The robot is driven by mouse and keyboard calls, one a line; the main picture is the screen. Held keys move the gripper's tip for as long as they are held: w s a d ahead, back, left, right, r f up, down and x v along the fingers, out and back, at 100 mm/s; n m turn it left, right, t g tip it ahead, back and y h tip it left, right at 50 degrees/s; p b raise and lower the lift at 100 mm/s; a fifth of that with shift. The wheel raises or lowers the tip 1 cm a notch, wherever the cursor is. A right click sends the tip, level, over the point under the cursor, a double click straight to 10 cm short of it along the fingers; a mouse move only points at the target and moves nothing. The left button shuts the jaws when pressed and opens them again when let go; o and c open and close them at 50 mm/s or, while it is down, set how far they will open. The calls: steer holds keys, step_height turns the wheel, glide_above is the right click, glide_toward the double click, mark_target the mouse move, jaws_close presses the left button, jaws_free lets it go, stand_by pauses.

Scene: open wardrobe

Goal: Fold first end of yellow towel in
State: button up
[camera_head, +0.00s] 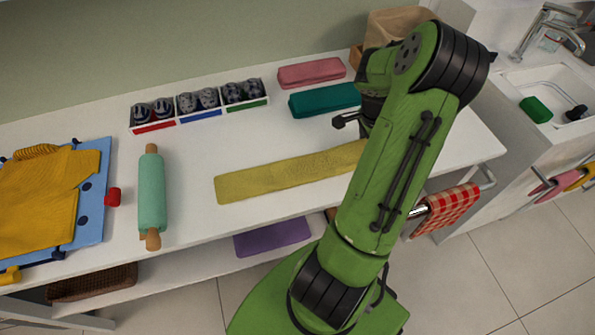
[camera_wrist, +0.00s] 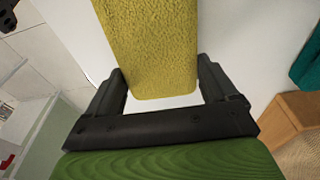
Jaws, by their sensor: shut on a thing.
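The yellow towel (camera_head: 285,176) lies on the white table as a long, narrow flat strip, running from the middle toward the right. Its right end is hidden behind my arm in the head view. In the wrist view, the near end of the towel (camera_wrist: 152,50) lies between the two black fingers of my gripper (camera_wrist: 162,72), which is shut on it across its width. In the head view my gripper is mostly hidden by the arm.
A teal rolled towel (camera_head: 325,99) and a pink one (camera_head: 311,72) lie behind the strip. A divided sock box (camera_head: 200,103) stands at the back. A green rolling pin (camera_head: 151,195) and a blue board (camera_head: 97,185) with yellow cloth are at left. Bare tabletop surrounds the strip's left end.

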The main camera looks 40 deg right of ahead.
steer(key=shift+w+a+r+h, duration=0.1)
steer(key=shift+a+r+h, duration=0.15)
steer(key=shift+h, duration=0.15)
steer(key=shift+d+r, duration=0.1)
steer(key=shift+w+r+g+h+b, duration=0.1)
steer(key=shift+r+g+h+b, duration=0.15)
steer(key=shift+g+h+b, duration=0.25)
steer(key=shift+w+a+r+g+h+b, duration=0.15)
steer(key=shift+a+r+g+h+b, duration=0.15)
steer(key=shift+a+r+h+b, duration=0.4)
steer(key=shift+d+r, duration=0.2)
steer(key=shift+d, duration=0.1)
steer(key=shift+w+a+b, duration=0.1)
steer(key=shift+a+b, duration=0.1)
steer(key=shift+b, duration=0.35)
steer(key=shift+w+a+r+g+h+b, duration=0.2)
steer(key=shift+a+r+g+h+b, duration=0.15)
steer(key=shift+h+b, duration=0.3)
steer(key=shift+a+r+h, duration=0.15)
steer(key=shift+r+h, duration=0.1)
steer(key=shift+r, duration=0.15)
steer(key=shift+s+r, duration=0.1)
steer(key=shift+r, duration=0.1)
